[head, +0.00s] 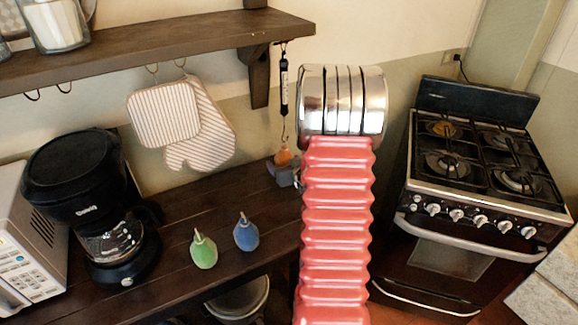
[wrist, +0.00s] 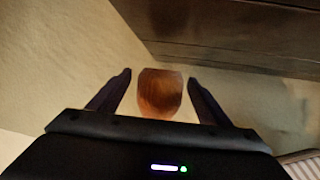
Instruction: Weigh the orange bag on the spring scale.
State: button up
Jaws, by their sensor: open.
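The spring scale (head: 284,88) hangs from the shelf's underside in the head view, with its hook below. The orange bag (head: 284,157) is at the lower end of the hook, above the counter, and looks hung on it; the exact contact is too small to see. In the wrist view the orange bag (wrist: 160,95) shows between the two dark fingers, with a gap on each side. My gripper (wrist: 158,76) is open around or just short of the bag; I cannot tell which. In the head view my arm partly hides my gripper (head: 285,174).
A green bag (head: 203,249) and a blue bag (head: 246,232) stand on the dark counter (head: 175,265). A coffee maker (head: 100,200) is at left, striped oven mitts (head: 180,120) hang under the shelf (head: 150,45), and a stove (head: 470,190) is at right.

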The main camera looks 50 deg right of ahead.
jog(key=shift+w+d+f, duration=0.1)
jog(key=shift+w, duration=0.1)
jog(key=shift+c, duration=0.5)
jog(key=c, duration=1.4)
jog(key=shift+s+d+r, duration=0.1)
jog(key=shift+s+r, duration=0.2)
jog(key=shift+r, duration=0.4)
